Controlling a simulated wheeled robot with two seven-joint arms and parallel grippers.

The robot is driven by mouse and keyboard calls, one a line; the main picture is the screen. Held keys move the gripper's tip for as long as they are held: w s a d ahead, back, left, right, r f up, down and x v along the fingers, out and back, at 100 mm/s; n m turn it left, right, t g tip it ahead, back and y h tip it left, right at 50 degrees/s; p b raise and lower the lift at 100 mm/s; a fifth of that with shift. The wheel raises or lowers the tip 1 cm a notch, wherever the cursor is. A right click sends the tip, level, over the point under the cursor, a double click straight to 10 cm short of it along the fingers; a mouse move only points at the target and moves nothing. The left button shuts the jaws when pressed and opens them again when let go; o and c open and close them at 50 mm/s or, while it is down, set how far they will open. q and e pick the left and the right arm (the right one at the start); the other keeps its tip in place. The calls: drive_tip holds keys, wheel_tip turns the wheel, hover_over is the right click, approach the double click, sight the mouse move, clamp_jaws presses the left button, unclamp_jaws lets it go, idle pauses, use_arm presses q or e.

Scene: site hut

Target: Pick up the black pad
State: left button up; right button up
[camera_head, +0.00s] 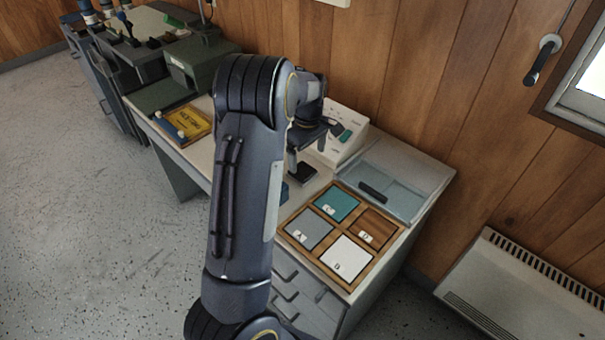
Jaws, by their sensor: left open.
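My left gripper (312,150) is open above the desk, pointing down, and appears apart from the pad. My left arm hides part of the desk and of the gripper. A second dark, longer bar (373,192) lies in a shallow grey-blue tray (412,207) at the desk's right end. My right gripper is not in view.
A wooden tray (293,232) has teal, grey and white squares and one bare wood compartment. A white device (346,117) with a green part stands behind the gripper. A heater (525,285) stands right of the desk.

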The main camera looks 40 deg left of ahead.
sight(306, 173)
use_arm(q)
wheel_tip(306, 173, down, 7)
drive_tip(key=shift+a+r, duration=0.15)
drive_tip(key=shift+r, duration=0.05)
drive_tip(key=c, duration=1.1)
drive_tip(key=shift+r, duration=0.1)
